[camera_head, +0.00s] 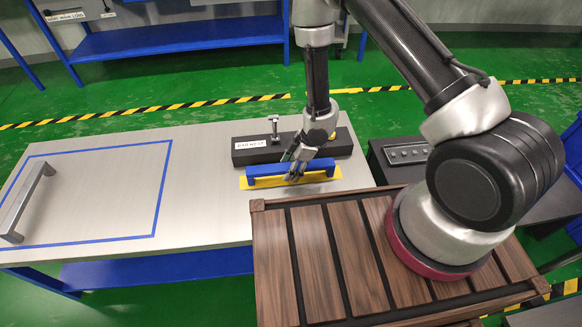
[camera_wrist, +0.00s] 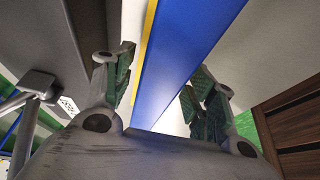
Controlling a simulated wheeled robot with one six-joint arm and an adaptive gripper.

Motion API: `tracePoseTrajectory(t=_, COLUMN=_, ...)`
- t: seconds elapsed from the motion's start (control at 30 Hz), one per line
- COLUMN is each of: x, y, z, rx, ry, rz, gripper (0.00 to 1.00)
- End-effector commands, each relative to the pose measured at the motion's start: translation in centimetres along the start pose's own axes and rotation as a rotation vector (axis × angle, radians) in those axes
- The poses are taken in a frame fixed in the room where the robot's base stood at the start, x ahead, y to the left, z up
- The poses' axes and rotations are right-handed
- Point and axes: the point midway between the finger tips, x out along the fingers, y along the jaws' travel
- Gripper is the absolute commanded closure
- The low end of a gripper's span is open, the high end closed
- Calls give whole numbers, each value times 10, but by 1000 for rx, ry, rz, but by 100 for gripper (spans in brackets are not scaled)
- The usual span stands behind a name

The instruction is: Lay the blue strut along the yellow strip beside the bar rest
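The blue strut (camera_head: 265,171) lies along the yellow strip (camera_head: 331,176) on the light table, in front of the bar rest (camera_head: 338,147). Yellow shows along its front side and at both ends. The bar rest is a long black block with a white label. My gripper (camera_head: 296,170) is low over the middle of the strut. In the wrist view the strut (camera_wrist: 188,50) runs between my spread fingers (camera_wrist: 160,90), with a gap at the left finger; the right finger is close to it, and contact cannot be told. The yellow strip (camera_wrist: 147,35) shows along the strut's left edge.
A small metal post (camera_head: 274,128) stands at the bar rest. A blue-taped area (camera_head: 90,195) with a grey handle-like bar (camera_head: 27,203) fills the table's left. A black box with a panel (camera_head: 407,154) stands to the right. The table between tape and strip is clear.

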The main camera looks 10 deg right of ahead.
Motion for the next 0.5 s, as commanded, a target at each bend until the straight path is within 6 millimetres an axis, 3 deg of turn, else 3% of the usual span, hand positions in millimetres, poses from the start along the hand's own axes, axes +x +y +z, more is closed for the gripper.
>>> tracePoseTrajectory(t=0.27, x=-12, y=0, z=-1, rx=1, ry=0, rz=1, gripper=44)
tracePoseTrajectory(t=0.5, x=-64, y=1, z=-1, rx=1, ry=1, rz=5, gripper=44)
